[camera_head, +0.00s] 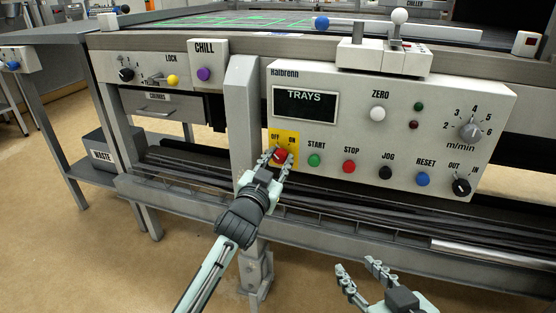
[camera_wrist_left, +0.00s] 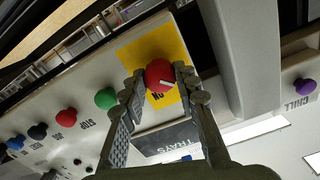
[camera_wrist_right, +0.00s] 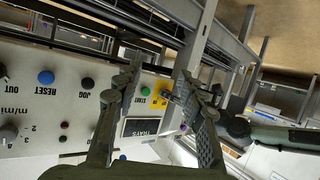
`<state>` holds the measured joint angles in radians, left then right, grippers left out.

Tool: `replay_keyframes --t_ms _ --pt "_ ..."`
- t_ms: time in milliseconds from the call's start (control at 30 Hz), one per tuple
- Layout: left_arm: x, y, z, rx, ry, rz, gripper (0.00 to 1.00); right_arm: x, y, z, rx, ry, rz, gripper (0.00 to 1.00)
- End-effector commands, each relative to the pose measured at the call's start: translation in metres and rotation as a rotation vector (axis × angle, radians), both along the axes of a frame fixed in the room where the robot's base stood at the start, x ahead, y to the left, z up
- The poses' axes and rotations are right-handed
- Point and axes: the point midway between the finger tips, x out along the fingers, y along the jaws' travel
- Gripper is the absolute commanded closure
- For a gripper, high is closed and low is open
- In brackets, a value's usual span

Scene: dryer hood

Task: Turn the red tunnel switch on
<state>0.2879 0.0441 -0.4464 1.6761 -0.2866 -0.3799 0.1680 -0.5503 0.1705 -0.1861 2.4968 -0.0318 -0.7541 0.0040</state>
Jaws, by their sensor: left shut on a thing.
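The red tunnel switch (camera_head: 280,155) is a round red knob on a yellow plate (camera_head: 290,137) marked OFF and ON, at the left end of the white Halbrenn panel. In the left wrist view the knob (camera_wrist_left: 160,76) has a white pointer line, which lies toward the ON lettering. My left gripper (camera_head: 275,157) is at the switch. Its fingers (camera_wrist_left: 158,80) are shut on the knob, one on each side. My right gripper (camera_head: 362,270) is open and empty, low in front of the panel and away from it; its fingers also show in the right wrist view (camera_wrist_right: 160,90).
Right of the switch are the green START (camera_head: 314,160), red STOP (camera_head: 349,166), black JOG (camera_head: 385,172) and blue RESET (camera_head: 423,179) buttons. A grey post (camera_head: 243,110) stands close left. A rail (camera_head: 330,225) runs below the panel.

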Motion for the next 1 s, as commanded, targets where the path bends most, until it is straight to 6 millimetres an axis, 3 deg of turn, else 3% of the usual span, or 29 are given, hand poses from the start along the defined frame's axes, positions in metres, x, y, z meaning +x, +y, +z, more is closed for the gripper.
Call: replay_keyframes --t_ms 200,467,700,933,1000 --pt "0.000 0.000 0.000 0.017 -0.004 -0.001 0.99 -0.002 -0.002 -0.003 -0.007 0.022 -0.004 0.60" --pt "0.000 -0.001 0.002 0.127 -0.041 -0.002 0.99 -0.024 -0.037 -0.039 -0.095 0.237 -0.065 0.60" --pt "0.000 0.000 0.002 0.323 -0.103 0.000 0.99 -0.078 -0.090 -0.079 -0.205 0.561 -0.167 0.60" --pt "0.000 -0.001 0.002 0.531 -0.172 -0.002 0.99 -0.139 -0.133 -0.094 -0.280 0.840 -0.264 0.60" --pt "0.000 -0.001 0.001 0.594 -0.191 -0.002 0.99 -0.134 -0.131 -0.103 -0.277 0.843 -0.257 0.60"
